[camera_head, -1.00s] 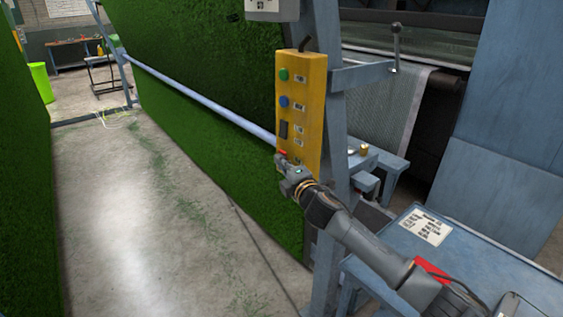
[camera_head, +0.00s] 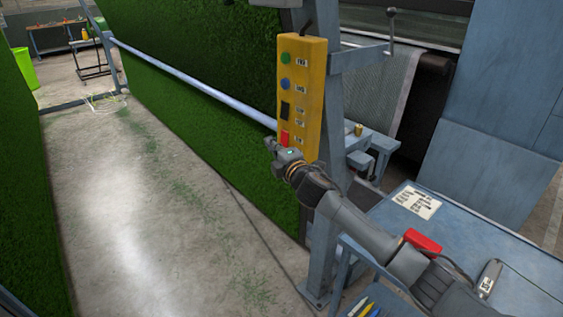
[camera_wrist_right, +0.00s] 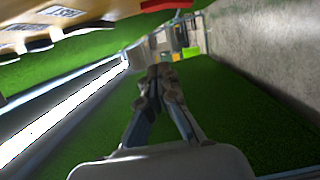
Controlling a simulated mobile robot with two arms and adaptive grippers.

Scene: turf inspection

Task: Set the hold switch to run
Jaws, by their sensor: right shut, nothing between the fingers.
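The yellow control box (camera_head: 315,95) hangs on the grey-blue post. It carries a green button (camera_head: 286,57), a blue button (camera_head: 285,84), a black switch (camera_head: 285,109) and a red switch (camera_head: 284,138), from top to bottom. Its labels are too small to read, so I cannot tell which one is the hold switch or how it is set. My right gripper (camera_head: 271,147) is shut and empty, just below and left of the red switch. In the right wrist view its fingers (camera_wrist_right: 158,76) are together, with a red part (camera_wrist_right: 165,4) at the top edge. My left gripper is out of view.
A long pale rail (camera_head: 190,84) runs along the green turf wall (camera_head: 210,50) to the box. The grey-blue post (camera_head: 334,110) stands beside it. A table (camera_head: 460,235) with a white label sheet (camera_head: 415,202) is at right.

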